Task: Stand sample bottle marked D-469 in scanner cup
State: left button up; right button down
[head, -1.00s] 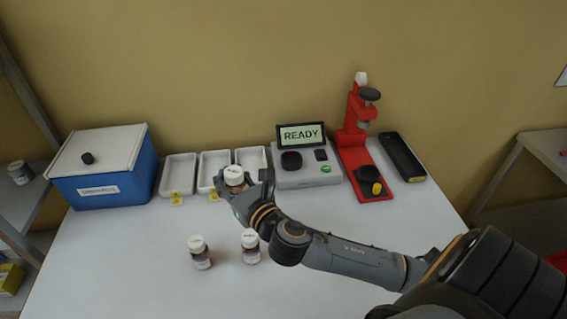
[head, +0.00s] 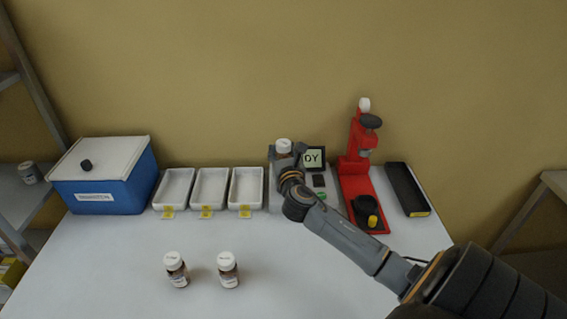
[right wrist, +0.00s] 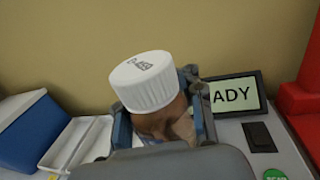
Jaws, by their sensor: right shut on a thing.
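My right gripper (right wrist: 163,125) is shut on a brown sample bottle with a white cap (right wrist: 146,82). Part of the cap's marking shows and starts with "D-", but I cannot read the number surely. The bottle looks upright in the head view and tilted in the wrist view. The scanner cup is hidden behind my gripper and arm, so I cannot tell whether the bottle touches it. My left gripper is not in view.
Two more white-capped bottles (head: 176,269) (head: 228,269) stand on the front of the table. Three white trays (head: 209,205) and a blue box (head: 104,188) are left of the scanner. A red press (head: 357,165) and a black tray (head: 407,189) are at right.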

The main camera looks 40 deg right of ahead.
jog(key=d+f, duration=0.1)
jog(key=w+d+f, duration=0.1)
jog(key=f, duration=0.1)
jog(key=w+f+b, duration=0.1)
jog(key=shift+d+f, duration=0.3)
jog(key=shift+d, duration=0.1)
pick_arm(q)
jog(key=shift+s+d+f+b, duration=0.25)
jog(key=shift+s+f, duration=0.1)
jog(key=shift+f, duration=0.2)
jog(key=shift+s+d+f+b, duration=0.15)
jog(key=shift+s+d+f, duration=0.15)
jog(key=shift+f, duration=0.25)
pick_arm(e)
jog(key=shift+w+d+f, duration=0.15)
jog(key=shift+d+f, duration=0.05)
jog(key=shift+f, duration=0.85)
jog(key=shift+w+d+f, duration=0.15)
jog(key=shift+d+f, duration=0.05)
jog(key=shift+f, duration=0.85)
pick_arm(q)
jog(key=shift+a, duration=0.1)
pick_arm(e)
jog(key=shift+f+b, duration=0.3)
jog(key=shift+b, duration=0.05)
jog(key=c, duration=0.8)
grip_release()
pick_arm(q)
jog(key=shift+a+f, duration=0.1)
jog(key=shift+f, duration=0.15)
